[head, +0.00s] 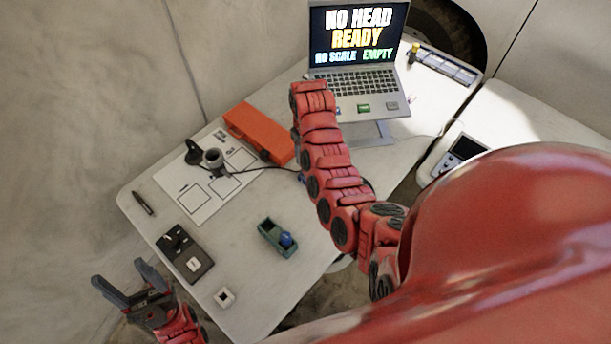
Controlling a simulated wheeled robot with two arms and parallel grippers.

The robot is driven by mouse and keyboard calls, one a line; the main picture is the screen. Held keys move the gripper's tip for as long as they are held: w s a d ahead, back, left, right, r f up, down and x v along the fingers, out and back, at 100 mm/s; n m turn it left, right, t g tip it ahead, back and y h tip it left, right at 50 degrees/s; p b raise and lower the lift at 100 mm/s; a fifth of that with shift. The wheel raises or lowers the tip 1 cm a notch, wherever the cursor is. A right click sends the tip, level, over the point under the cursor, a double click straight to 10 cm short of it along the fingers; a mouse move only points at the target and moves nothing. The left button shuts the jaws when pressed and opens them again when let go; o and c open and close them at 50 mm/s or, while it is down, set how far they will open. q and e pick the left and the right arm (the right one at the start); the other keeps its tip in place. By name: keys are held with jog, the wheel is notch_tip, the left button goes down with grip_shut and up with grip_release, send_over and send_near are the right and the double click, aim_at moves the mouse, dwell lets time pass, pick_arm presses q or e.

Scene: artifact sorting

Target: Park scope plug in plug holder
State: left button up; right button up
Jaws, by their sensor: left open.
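My left gripper (120,273) is at the lower left, beyond the table's near left edge. Its fingers are spread and nothing shows between them. A black and grey scope-like device (213,158) stands on a white marked mat. A dark cable (262,168) runs from it to the right, towards a small blue piece (302,179) partly hidden by my right arm. I cannot tell if that piece is the scope plug. A green block (271,233) with a blue round part (287,240) sits mid-table; I cannot tell if it is the plug holder. My right gripper does not show.
An orange case (259,133) lies behind the mat (205,207). A laptop (358,80) stands at the back. My right arm crosses the table's middle.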

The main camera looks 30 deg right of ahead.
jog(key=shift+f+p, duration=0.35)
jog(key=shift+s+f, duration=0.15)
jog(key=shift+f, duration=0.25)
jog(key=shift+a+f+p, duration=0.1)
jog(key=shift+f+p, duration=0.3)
jog(key=shift+p, duration=0.15)
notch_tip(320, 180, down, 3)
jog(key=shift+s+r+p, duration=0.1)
jog(key=shift+p, duration=0.55)
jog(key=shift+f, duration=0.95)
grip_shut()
